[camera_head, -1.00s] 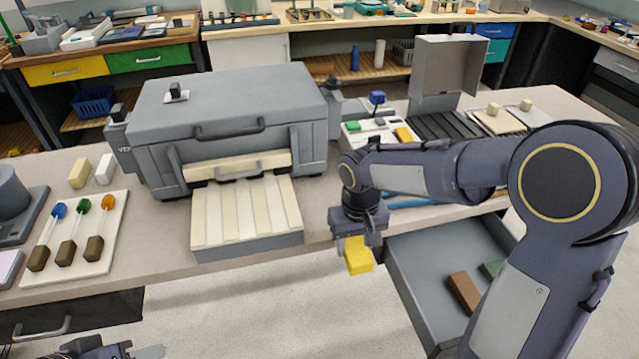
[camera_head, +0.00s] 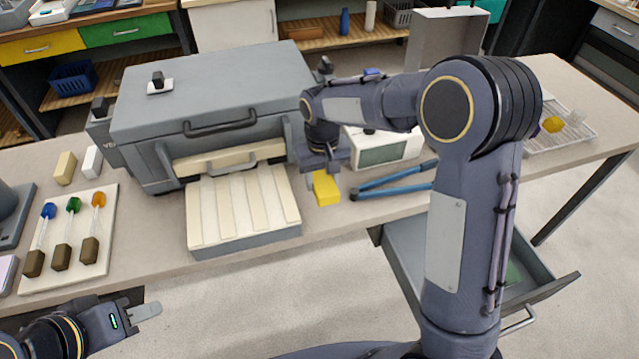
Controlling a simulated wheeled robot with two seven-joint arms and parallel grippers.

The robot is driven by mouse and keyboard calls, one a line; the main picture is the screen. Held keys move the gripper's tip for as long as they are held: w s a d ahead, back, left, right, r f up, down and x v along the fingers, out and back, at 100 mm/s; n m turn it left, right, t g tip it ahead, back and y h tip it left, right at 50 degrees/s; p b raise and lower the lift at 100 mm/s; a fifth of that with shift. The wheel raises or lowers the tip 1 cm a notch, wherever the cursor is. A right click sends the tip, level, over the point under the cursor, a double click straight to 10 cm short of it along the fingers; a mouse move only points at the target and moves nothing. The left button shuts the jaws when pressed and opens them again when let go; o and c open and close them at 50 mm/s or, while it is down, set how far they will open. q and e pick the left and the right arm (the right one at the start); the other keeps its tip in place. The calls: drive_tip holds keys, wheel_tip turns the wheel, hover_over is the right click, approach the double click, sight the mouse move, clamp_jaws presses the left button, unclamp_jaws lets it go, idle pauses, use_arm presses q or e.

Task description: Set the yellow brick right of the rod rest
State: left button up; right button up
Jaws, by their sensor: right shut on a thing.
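The yellow brick (camera_head: 326,190) hangs from my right gripper (camera_head: 323,172), which is shut on it and points down. The brick is over the bench top, just right of the grey block with the grooved cream top (camera_head: 243,205) in front of the grey oven. I cannot tell whether the brick touches the bench. A pale board (camera_head: 105,248) at the left carries three rods with blue, green and orange tips. Which of these two is called the rod rest is not plain. My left gripper (camera_head: 143,312) is low at the left, off the bench's front edge; its jaw opening is not clear.
Blue-handled tongs (camera_head: 390,181) lie close right of the brick. A white box with a dark panel (camera_head: 385,153) stands behind. The grey oven (camera_head: 210,110) fills the back left. An open drawer (camera_head: 405,255) juts out below the bench, partly hidden by my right arm.

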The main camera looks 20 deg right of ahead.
sight(320, 188)
drive_tip(key=shift+w+a+f, duration=0.1)
drive_tip(key=shift+w+f, duration=0.6)
drive_tip(key=shift+f, duration=0.1)
drive_tip(key=shift+w+f, duration=0.1)
drive_tip(key=shift+f, duration=1.55)
drive_tip(key=shift+f, duration=0.15)
drive_tip(key=o, duration=1.1)
